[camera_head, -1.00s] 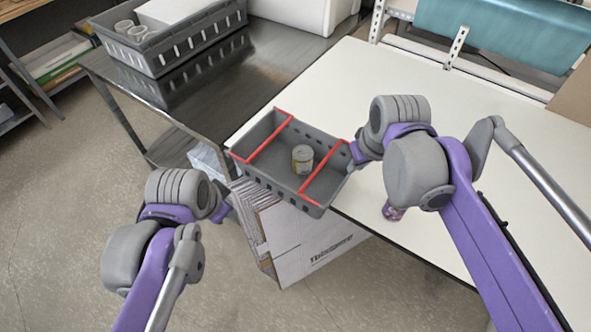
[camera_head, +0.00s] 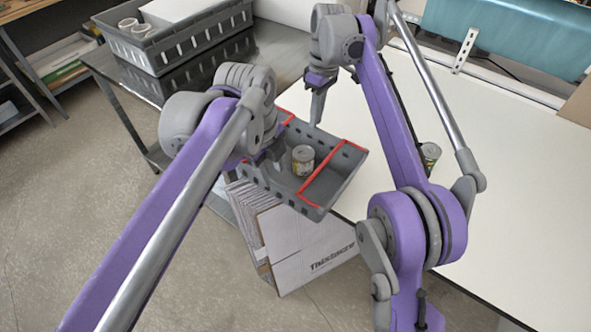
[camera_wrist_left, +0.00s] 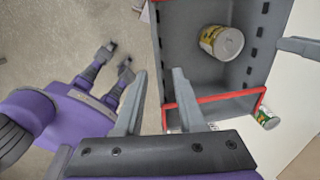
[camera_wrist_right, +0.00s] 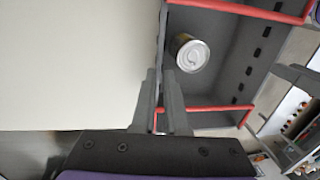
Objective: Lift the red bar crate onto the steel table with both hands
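The grey crate with red bars (camera_head: 342,182) sits at the left end of the white table, overhanging its edge, with a can (camera_head: 303,160) inside; the can also shows in both wrist views. My left gripper (camera_head: 268,157) is at the crate's near-left side. In the left wrist view its fingers (camera_wrist_left: 161,85) are spread, with the crate wall's edge line between them. My right gripper (camera_head: 318,122) points down at the crate's far wall. In the right wrist view its fingers (camera_wrist_right: 160,80) are close together with that wall between them. The steel table (camera_head: 285,58) stands behind left.
Another grey crate (camera_head: 190,50) with cups occupies the steel table's back left. A green can (camera_head: 430,155) stands on the white table (camera_head: 500,190). A carton of flat boards (camera_head: 310,245) stands below the crate. The steel table is partly hidden by my arms.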

